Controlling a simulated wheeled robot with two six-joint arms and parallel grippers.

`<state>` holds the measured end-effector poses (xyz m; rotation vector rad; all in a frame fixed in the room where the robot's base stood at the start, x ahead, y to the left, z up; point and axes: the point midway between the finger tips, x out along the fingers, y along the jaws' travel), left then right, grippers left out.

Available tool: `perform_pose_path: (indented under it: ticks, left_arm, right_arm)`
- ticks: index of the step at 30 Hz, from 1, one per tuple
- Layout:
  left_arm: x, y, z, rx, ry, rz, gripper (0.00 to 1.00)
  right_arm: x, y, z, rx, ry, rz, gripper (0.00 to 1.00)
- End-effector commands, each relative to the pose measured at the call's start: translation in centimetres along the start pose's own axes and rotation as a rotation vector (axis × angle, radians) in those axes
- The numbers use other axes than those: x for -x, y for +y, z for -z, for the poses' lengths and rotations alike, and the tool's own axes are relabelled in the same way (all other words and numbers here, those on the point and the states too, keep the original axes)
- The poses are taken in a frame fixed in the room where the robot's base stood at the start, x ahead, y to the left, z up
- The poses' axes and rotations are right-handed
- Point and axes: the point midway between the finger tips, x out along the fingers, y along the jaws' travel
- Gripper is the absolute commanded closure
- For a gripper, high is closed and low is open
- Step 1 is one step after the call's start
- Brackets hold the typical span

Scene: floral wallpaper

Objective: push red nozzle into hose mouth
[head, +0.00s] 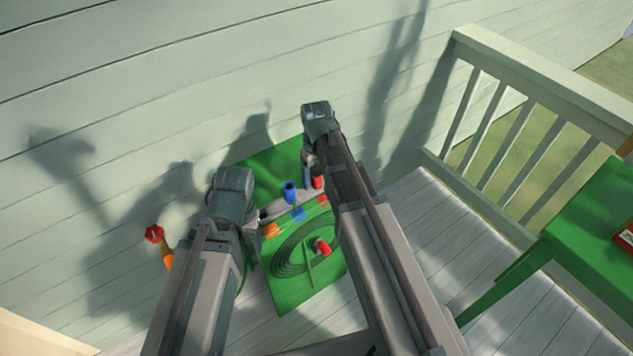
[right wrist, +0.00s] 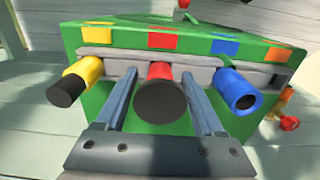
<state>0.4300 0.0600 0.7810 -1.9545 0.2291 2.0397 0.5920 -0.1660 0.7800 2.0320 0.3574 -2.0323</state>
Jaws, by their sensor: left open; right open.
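The red nozzle (right wrist: 160,72) sits in the grey holder on the green hose stand, its dark round end facing the right wrist camera; it also shows in the head view (head: 317,183). My right gripper (right wrist: 160,78) is open, with one finger on each side of the red nozzle; I cannot tell whether they touch it. In the head view a red cylindrical piece (head: 322,246), possibly the hose mouth, shows at the dark coiled hose (head: 283,262). My left gripper (head: 252,250) is open and empty near the stand's left edge, its fingers partly hidden.
Coloured patches mark the green stand (right wrist: 200,21). An orange tap with a red handle (head: 154,233) is on the wall. A green table (head: 590,215) and railing stand right.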

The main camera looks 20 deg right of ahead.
Motion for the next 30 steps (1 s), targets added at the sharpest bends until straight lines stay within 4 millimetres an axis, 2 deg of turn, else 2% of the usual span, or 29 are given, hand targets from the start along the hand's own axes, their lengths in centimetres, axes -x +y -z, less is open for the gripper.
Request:
perform_pose_path:
  ticks: [1,2,12,30]
  left_arm:
    - [0.02,0.00,0.00,0.000,0.000,0.000,0.24]
    - [0.02,0.00,0.00,0.000,0.000,0.000,0.24]
    - [0.02,0.00,0.00,0.000,0.000,0.000,0.24]
    - [0.88,-0.08,-0.05,0.000,0.000,0.000,0.24]
  right_arm:
    - [0.02,0.00,0.00,0.000,0.000,0.000,0.32]
    - [0.02,0.00,0.00,0.000,0.000,0.000,0.37]
    - [0.02,0.00,0.00,0.000,0.000,0.000,0.98]
    - [0.88,0.00,0.00,0.000,0.000,0.000,1.00]
